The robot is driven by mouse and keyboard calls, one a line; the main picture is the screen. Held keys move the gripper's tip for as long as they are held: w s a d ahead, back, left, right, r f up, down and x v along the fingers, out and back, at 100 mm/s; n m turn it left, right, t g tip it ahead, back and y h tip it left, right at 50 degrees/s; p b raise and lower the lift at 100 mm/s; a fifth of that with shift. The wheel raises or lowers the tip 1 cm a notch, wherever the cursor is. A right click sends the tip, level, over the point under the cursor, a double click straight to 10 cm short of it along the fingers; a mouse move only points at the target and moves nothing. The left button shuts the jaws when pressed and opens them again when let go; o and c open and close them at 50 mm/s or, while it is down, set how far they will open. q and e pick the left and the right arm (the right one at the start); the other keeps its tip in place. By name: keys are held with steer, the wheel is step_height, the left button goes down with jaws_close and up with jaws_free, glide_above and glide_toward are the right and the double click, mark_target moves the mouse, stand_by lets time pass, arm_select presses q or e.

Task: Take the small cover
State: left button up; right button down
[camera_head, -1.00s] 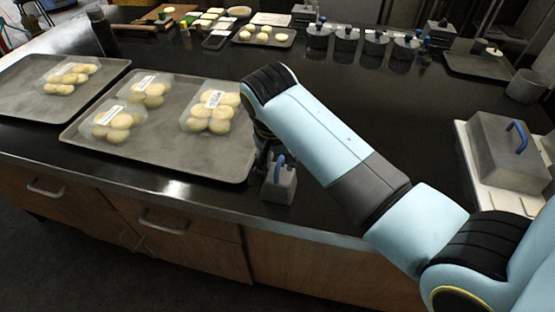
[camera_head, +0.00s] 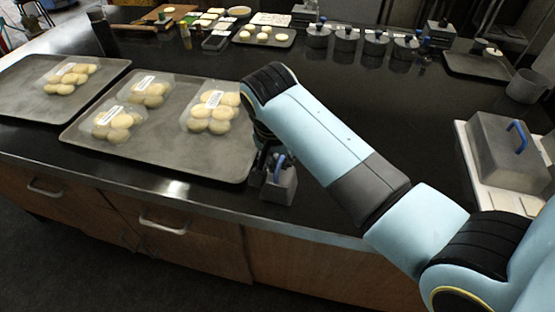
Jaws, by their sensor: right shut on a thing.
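The small cover (camera_head: 280,186) is a grey metal block-shaped lid with a blue handle on top. It is at the front edge of the black counter, just right of the large baking tray. My right gripper (camera_head: 271,163) is at its handle and shut on it, partly hidden by my right arm. From this view I cannot tell whether the cover touches the counter. My left gripper is not in view.
A large tray (camera_head: 160,152) with packs of dough balls lies left of the cover, with another tray (camera_head: 25,108) further left. A large cover (camera_head: 508,152) with a blue handle sits at right. Several round lidded pots (camera_head: 346,41) stand at the back. The middle counter is clear.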

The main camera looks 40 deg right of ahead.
step_height(320, 180, up, 3)
steer(key=p, duration=0.3)
steer(key=shift+r+p, duration=0.2)
steer(key=shift+p, duration=0.1)
step_height(320, 180, up, 3)
steer(key=shift+f+p, duration=0.2)
steer(key=shift+p, duration=0.85)
steer(key=shift+r, duration=0.75)
step_height(320, 180, up, 5)
steer(key=shift+f, duration=0.2)
steer(key=shift+f, duration=0.1)
